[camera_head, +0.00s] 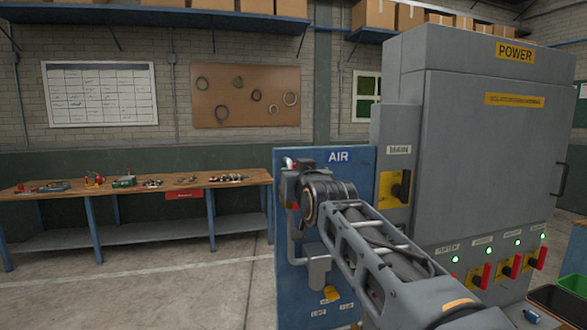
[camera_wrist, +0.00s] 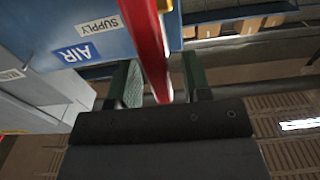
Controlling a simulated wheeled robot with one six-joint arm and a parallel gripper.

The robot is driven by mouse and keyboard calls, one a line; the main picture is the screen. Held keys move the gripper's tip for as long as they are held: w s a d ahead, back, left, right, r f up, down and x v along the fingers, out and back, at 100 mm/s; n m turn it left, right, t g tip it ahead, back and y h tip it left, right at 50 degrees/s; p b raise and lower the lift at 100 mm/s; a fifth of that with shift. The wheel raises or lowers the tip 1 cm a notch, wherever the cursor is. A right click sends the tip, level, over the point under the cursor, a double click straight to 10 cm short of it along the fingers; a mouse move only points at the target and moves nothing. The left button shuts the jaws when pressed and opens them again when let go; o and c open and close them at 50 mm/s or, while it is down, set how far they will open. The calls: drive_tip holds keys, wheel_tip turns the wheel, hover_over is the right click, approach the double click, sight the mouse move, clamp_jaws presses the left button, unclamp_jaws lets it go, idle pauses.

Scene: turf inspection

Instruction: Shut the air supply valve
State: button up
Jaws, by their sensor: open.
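The blue AIR panel (camera_head: 362,172) stands just left of the grey cabinet in the head view, with my arm across its front. In the wrist view the panel (camera_wrist: 50,22) shows upside down with its AIR and SUPPLY labels. A long red lever (camera_wrist: 150,42), beside the SUPPLY label, runs down between the two green-padded fingers of my gripper (camera_wrist: 162,82). The jaws are open, one finger on each side of the lever. I cannot tell whether either finger touches it. In the head view my wrist hides most of the valve, and the lever's pivot is not clear.
The grey POWER cabinet (camera_head: 480,150) stands close on the right, with a MAIN switch (camera_head: 400,188) and several red-handled switches low on its front. A wooden workbench (camera_head: 130,188) with small parts stands at the left. The floor before the bench is clear.

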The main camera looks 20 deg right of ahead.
drive_tip(key=shift+w, duration=0.95)
clamp_jaws()
